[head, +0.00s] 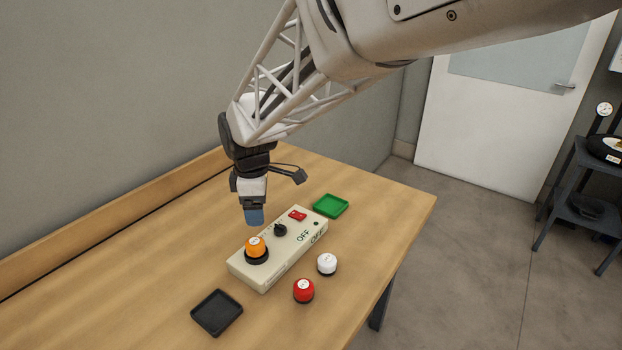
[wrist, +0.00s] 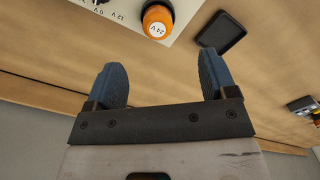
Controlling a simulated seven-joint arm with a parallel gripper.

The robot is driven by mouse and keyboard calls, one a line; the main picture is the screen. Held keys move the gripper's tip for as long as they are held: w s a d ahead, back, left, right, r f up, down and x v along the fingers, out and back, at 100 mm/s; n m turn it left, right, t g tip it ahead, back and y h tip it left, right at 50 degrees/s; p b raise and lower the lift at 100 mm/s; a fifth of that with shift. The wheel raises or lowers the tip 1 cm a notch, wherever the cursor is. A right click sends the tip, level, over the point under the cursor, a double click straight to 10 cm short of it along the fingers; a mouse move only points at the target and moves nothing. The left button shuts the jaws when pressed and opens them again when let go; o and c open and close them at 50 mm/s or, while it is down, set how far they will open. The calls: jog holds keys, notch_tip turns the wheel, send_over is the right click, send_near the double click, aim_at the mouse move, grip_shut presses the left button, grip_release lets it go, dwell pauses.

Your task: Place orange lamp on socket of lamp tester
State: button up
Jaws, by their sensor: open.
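The orange lamp (head: 256,246) sits upright on the black socket (head: 256,258) at the near left end of the cream lamp tester (head: 280,252). The lamp also shows in the wrist view (wrist: 157,20), with a white label on top, beside the tester's edge (wrist: 98,8). My gripper (head: 254,216) is above the table just behind the tester, apart from the lamp. In the wrist view its two blue fingers (wrist: 162,82) are spread wide with nothing between them.
A red lamp (head: 303,291) and a white lamp (head: 327,264) stand right of the tester. A black tray (head: 217,313) lies in front and a green tray (head: 330,206) behind. The tester has a black knob (head: 280,230), a red switch (head: 297,215) and "OFF" lettering. A wall bounds the table's left.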

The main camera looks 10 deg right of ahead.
jog(key=s+d+r+m+t, duration=0.1)
jog(key=s+d+r+m, duration=0.1)
jog(key=s+d+m, duration=0.6)
jog(key=s+d+r+m+t, duration=0.1)
jog(key=s+d+r+m, duration=0.2)
jog(key=s+d+m, duration=0.6)
jog(key=s+d, duration=0.3)
jog(key=s, duration=0.5)
jog(key=shift+s+d+r, duration=0.25)
jog(key=shift+d+r, duration=0.1)
